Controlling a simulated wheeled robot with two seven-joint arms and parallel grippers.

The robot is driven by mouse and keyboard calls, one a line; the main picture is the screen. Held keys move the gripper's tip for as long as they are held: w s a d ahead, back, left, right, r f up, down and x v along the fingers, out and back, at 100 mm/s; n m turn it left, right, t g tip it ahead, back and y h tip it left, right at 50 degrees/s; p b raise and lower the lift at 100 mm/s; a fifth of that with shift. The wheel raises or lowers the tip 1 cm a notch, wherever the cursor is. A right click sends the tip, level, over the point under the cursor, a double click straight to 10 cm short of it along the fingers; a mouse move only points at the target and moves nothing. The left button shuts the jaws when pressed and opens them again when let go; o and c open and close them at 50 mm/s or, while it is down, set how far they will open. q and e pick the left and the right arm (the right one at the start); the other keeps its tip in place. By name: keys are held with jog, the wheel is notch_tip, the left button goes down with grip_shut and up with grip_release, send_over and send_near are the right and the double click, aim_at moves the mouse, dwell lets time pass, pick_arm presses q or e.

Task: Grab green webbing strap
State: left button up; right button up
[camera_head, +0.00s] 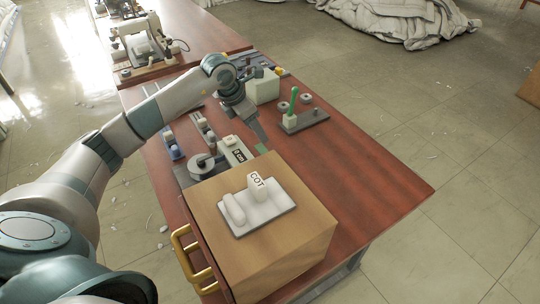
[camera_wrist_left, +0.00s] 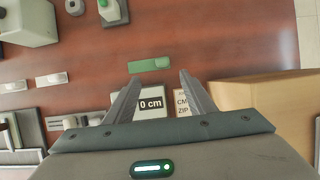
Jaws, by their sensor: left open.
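The green webbing strap (camera_head: 262,149) is a small flat green piece on the reddish wooden table, just behind the wooden box. In the left wrist view the strap (camera_wrist_left: 149,64) lies crosswise on bare wood, just beyond my left fingertips. My left gripper (camera_wrist_left: 159,78) is open, with its two fingers apart and nothing seen between them but table and a label. In the head view my left gripper (camera_head: 262,139) reaches down over the table close to the strap. I cannot tell the exact height gap. My right gripper is not in view.
A wooden box (camera_head: 290,248) with a white tray on top stands at the table's front. The table's right side (camera_head: 375,180) is clear.

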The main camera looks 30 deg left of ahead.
aim_at(266, 151)
pick_arm(q)
jog(key=shift+p+x, duration=1.25)
jog(key=shift+x, duration=3.15)
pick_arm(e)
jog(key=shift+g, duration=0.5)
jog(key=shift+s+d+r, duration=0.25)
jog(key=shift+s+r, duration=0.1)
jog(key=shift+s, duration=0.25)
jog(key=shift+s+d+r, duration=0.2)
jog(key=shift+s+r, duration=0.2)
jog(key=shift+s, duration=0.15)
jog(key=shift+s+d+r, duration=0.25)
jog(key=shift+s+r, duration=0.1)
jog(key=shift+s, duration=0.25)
pick_arm(q)
jog(key=shift+d+f+p, duration=0.2)
jog(key=shift+f+p, duration=0.2)
jog(key=shift+p, duration=0.15)
jog(key=x, duration=0.1)
jog(key=p+x, duration=0.1)
jog(key=x, duration=0.1)
jog(key=shift+s+d+f, duration=0.1)
jog(key=shift+s+f, duration=0.05)
jog(key=shift+s, duration=0.05)
jog(key=shift+w+f+p, duration=0.25)
jog(key=shift+f+p, duration=0.05)
jog(key=shift+f, duration=0.3)
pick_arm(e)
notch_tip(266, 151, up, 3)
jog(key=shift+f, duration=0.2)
